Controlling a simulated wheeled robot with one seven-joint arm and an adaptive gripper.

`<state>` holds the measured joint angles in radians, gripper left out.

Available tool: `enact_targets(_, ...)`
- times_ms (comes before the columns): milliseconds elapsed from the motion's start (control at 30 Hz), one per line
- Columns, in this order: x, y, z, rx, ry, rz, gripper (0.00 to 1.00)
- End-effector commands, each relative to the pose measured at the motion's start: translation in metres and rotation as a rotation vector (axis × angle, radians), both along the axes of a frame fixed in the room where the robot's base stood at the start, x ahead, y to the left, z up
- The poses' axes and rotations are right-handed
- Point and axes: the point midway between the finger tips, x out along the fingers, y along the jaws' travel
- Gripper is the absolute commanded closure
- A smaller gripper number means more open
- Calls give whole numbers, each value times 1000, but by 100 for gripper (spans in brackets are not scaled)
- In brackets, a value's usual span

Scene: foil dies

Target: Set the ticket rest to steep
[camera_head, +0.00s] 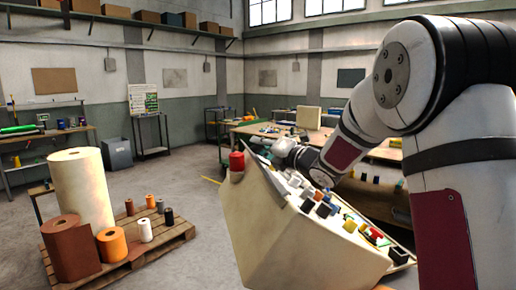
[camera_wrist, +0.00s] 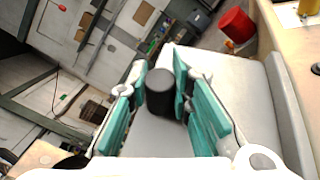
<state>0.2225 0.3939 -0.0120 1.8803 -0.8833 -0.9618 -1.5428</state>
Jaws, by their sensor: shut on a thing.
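My gripper (camera_wrist: 161,78) has its teal finger pads on both sides of a black cylindrical knob (camera_wrist: 161,95) and is shut on it. Behind the knob is a pale grey flat panel (camera_wrist: 245,95); I cannot tell for sure whether this is the ticket rest, and no setting mark for steep is readable. In the head view my gripper (camera_head: 285,148) is small, at the upper back edge of the cream sloped console (camera_head: 290,235). The knob is not discernible there.
A red cylinder (camera_head: 237,162) stands at the console's upper left corner; it also shows in the wrist view (camera_wrist: 237,25). Several coloured controls cover the console's sloped top. A pallet (camera_head: 150,248) with foil rolls is at left. Open floor (camera_head: 205,200) lies between.

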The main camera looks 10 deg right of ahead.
Motion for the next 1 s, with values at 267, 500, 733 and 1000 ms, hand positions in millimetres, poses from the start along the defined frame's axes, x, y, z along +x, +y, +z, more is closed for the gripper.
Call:
enact_targets(267,4,-42,1,298,4,-3,100)
enact_targets(500,1,-54,4,397,6,-3,100)
enact_targets(733,1,-55,5,399,8,-4,100)
enact_targets(1000,1,-54,5,396,7,-2,59)
